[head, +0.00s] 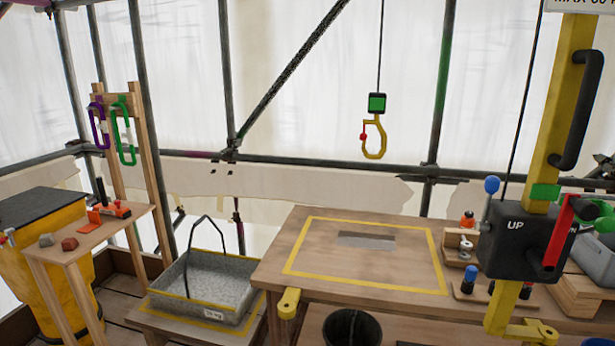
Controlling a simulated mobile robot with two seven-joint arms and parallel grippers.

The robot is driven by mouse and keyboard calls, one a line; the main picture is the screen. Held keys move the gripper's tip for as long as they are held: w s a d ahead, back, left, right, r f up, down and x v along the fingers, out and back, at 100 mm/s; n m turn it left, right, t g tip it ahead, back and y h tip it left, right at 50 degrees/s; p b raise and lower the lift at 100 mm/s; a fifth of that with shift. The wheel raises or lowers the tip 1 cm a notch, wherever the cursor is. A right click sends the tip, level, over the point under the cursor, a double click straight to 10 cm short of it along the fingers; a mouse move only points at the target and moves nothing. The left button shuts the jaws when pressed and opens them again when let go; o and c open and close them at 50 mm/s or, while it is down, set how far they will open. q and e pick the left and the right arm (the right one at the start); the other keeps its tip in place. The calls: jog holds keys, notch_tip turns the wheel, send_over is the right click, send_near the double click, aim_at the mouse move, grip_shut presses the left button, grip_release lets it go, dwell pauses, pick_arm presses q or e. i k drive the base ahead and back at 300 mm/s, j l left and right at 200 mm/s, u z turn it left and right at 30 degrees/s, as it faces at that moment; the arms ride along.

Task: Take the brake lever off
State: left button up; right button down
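The hoist's black winch box (515,240), marked "UP", is fixed on a yellow post (560,90) at the right. A red lever (558,238) stands upright on the box's right front, its upper end bent to the right; it looks like the brake lever. A blue-knobbed handle (491,186) rises at the box's left. A cable runs down to an empty yellow hook (374,138) below a block with a green face (377,103). Neither gripper is in view, and nothing touches the lever.
The wooden table (280,255) has a yellow outlined area with a dark slot. Bottles and blocks crowd its right side. A grey tray (205,285) with a bail handle stands left. A dark bucket (352,328) sits at front. Carabiners (124,135) hang on a wooden rack.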

aim_at(605, 225)
jog(key=l+z, duration=0.1)
jog(key=z, duration=0.85)
jog(key=i+l+z, duration=0.1)
jog(key=z, duration=0.4)
